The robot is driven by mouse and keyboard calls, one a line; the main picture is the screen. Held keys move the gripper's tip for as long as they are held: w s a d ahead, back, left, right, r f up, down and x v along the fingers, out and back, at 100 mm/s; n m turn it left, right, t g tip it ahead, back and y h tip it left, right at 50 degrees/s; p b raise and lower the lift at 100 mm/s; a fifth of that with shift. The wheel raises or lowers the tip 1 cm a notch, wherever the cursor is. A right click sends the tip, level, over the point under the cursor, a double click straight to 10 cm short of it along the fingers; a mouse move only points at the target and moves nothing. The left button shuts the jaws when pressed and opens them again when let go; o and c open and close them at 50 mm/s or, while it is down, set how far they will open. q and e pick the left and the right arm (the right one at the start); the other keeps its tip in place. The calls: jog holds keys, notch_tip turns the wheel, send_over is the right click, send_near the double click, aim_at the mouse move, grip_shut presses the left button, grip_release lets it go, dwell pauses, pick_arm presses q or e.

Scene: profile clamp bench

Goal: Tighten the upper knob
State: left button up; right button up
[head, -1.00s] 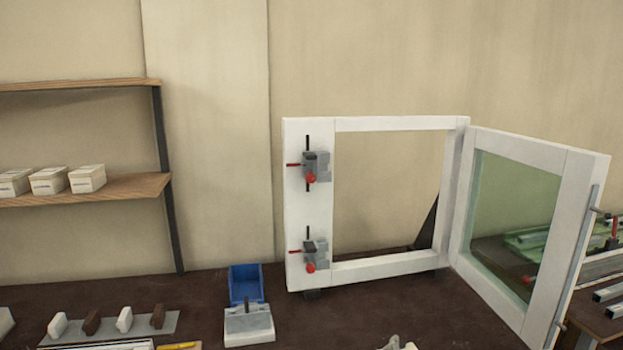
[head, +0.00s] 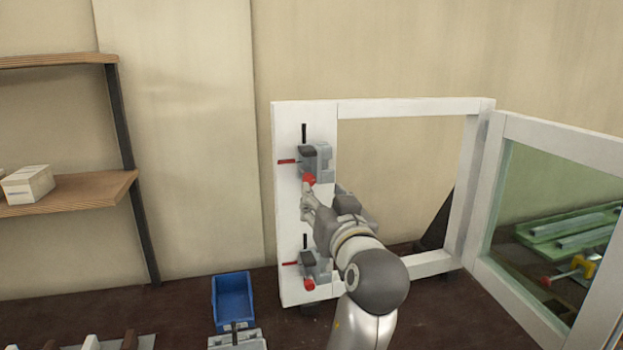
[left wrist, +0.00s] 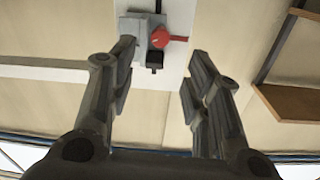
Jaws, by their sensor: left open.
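The upper clamp (head: 316,160) is a grey block on the left post of the white frame (head: 288,228). Its red upper knob (head: 309,180) faces out at its lower left. My left gripper (head: 309,197) is just below this knob, with its arm coming up from the bottom of the head view. In the left wrist view, the gripper (left wrist: 160,70) is open and empty. The red knob (left wrist: 161,38) shows there between and beyond the fingertips, apart from them. The lower clamp (head: 315,266) with its red knob (head: 309,284) sits below. My right gripper is not in view.
A framed glass door (head: 493,191) stands open at the right. A blue bin (head: 232,299) is on the dark bench left of the frame. A wooden shelf (head: 70,193) with a white box (head: 27,184) is at the left.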

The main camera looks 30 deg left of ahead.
aim_at(310, 181)
pick_arm(q)
jog(key=p+x, duration=0.1)
jog(key=x, duration=0.4)
jog(key=shift+w+a+p, duration=0.2)
jog(key=shift+a+p, duration=0.1)
jog(key=shift+p, duration=0.05)
jog(key=shift+p+x, duration=0.4)
jog(key=shift+x, duration=1.05)
jog(key=shift+f, duration=0.15)
jog(key=shift+c, duration=1.2)
grip_shut()
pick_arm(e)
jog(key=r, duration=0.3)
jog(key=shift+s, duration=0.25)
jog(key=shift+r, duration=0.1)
